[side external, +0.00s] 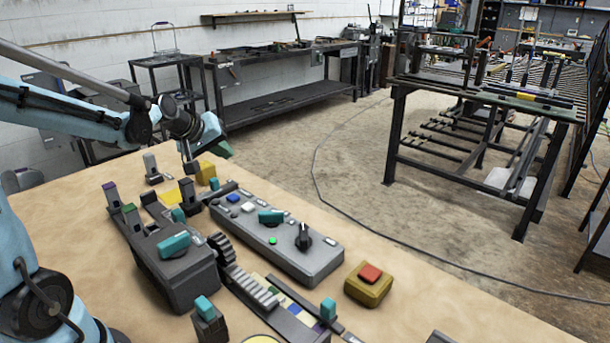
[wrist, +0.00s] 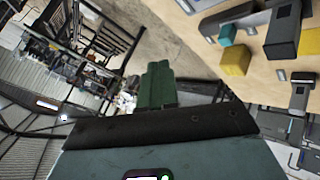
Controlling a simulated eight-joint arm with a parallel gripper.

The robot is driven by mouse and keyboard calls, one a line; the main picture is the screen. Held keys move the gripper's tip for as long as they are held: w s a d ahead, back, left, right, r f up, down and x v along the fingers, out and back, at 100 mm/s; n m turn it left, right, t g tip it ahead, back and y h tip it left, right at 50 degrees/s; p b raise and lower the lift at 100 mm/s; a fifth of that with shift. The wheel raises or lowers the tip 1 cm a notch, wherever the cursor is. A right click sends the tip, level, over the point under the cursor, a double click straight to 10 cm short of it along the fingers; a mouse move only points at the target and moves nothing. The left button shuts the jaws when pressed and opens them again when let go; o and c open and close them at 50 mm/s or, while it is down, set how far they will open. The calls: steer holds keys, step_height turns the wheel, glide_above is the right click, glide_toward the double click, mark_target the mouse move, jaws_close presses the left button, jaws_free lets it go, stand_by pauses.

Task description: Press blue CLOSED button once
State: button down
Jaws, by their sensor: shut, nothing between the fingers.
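The blue button (side external: 233,198) sits at the far left end of a long grey control panel (side external: 318,268) on the table. Its label is too small to read. My gripper (side external: 222,150) is shut and empty, with dark green fingers, raised behind and left of the panel. It is apart from the button and tilted sideways, not pointing down at it. In the wrist view the shut fingers (wrist: 157,84) point out over the room floor. I cannot make out the blue button in the wrist view.
A white button (side external: 247,207), teal lever (side external: 270,216), green light (side external: 272,240) and black knob (side external: 303,240) share the panel. A yellow block (side external: 206,172) stands behind it. A grey machine (side external: 178,275) with gears is left. A red button box (side external: 368,288) is right.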

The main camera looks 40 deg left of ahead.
mark_target(230, 198)
steer(key=shift+f, duration=0.15)
steer(key=shift+f, duration=4.25)
steer(key=shift+f, duration=0.15)
steer(key=shift+f, duration=0.25)
